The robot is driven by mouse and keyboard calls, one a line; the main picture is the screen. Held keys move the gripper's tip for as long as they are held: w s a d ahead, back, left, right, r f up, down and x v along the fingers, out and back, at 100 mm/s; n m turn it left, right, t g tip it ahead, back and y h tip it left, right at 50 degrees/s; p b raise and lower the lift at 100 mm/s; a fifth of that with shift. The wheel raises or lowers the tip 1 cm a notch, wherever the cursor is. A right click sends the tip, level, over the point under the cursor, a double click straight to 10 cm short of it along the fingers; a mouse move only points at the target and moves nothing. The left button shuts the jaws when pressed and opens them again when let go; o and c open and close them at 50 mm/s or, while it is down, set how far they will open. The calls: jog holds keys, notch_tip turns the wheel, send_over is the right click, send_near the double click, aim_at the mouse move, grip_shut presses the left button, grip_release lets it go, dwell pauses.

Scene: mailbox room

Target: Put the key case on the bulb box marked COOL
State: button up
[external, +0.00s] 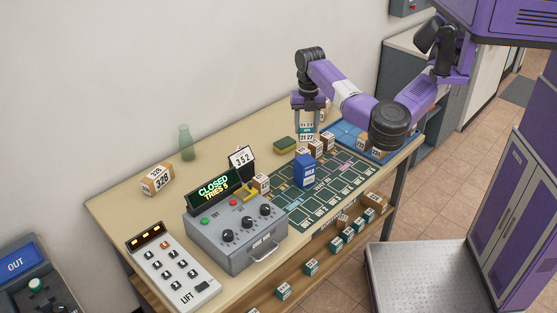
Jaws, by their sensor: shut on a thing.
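My gripper (309,116) is over the back part of the table, in front of the wall. It is shut on a small teal-and-white box (306,129) with printed numbers, partly hidden by the fingers. I cannot tell from this view whether this is the key case. Several small brown boxes with white labels (316,147) stand just below and in front of it. No marking COOL can be read, so I cannot tell which box is the bulb box.
A blue carton (304,171) stands on a dark green gridded mat (336,181). A blue tray (344,131) with boxes is at right. A yellow-green sponge (285,144), a green bottle (185,139) and a grey control box (235,229) are on the table. The back left is fairly clear.

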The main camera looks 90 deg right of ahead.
aim_at(307, 125)
jog(key=shift+a+f+m, duration=0.1)
jog(key=shift+a+m, duration=0.05)
jog(key=shift+m, duration=0.15)
jog(key=shift+s+f, duration=0.1)
jog(key=shift+f, duration=0.2)
jog(key=shift+f+p, duration=0.9)
jog(key=shift+f, duration=2.75)
jog(key=shift+f, duration=0.15)
jog(key=o, duration=1.4)
jog(key=shift+o, duration=0.2)
notch_tip(307, 125, up, 12)
jog(key=shift+r+b, duration=0.15)
jog(key=shift+b, duration=1)
